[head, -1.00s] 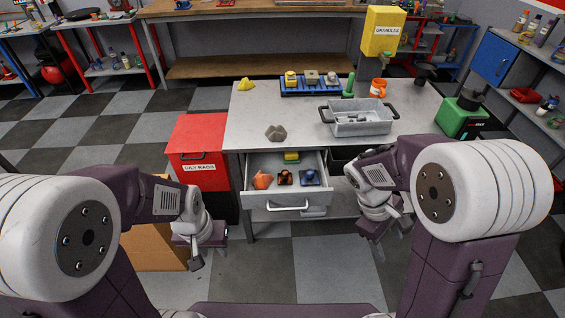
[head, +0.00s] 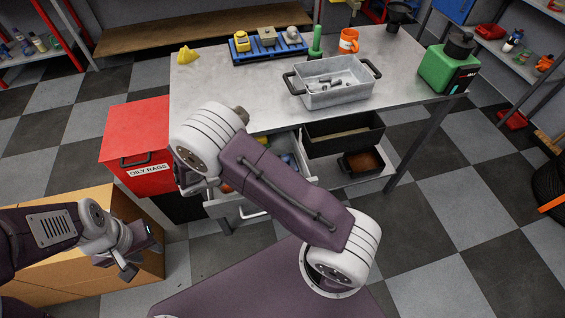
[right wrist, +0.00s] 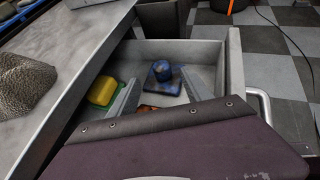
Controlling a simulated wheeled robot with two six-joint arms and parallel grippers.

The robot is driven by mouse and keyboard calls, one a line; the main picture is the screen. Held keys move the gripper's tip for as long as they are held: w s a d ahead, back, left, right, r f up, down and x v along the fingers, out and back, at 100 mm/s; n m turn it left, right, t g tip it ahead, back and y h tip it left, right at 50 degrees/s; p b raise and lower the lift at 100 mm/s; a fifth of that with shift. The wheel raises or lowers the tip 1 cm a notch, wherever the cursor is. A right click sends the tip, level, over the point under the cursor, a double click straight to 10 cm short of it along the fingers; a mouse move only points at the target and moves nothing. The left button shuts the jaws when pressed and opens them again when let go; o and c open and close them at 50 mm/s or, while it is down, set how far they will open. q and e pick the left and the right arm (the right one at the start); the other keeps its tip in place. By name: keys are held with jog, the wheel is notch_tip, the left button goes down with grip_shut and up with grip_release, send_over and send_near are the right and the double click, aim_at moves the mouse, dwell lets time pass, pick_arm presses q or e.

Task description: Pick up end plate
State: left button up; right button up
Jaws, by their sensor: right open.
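My right gripper (right wrist: 160,79) is open, its two fingers spread over the inside of the open drawer (right wrist: 205,48). Between and beyond the fingertips is a blue piece with a square base and a round raised centre (right wrist: 164,72). An orange piece (right wrist: 148,108) shows partly below it, between the fingers. A yellow and green block (right wrist: 103,92) lies left of the left finger. I cannot tell by looks which piece is the end plate. In the head view my right arm hides most of the drawer and the right gripper. My left gripper (head: 128,258) hangs at lower left, apart from the drawer.
A red rag bin (head: 140,130) stands left of the drawer.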

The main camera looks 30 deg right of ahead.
aim_at(283, 159)
jog(key=x, duration=0.8)
jog(key=shift+s+d+f+b, duration=0.1)
jog(key=shift+d+b, duration=0.1)
jog(key=shift+b, duration=0.2)
jog(key=shift+c, duration=0.4)
grip_shut()
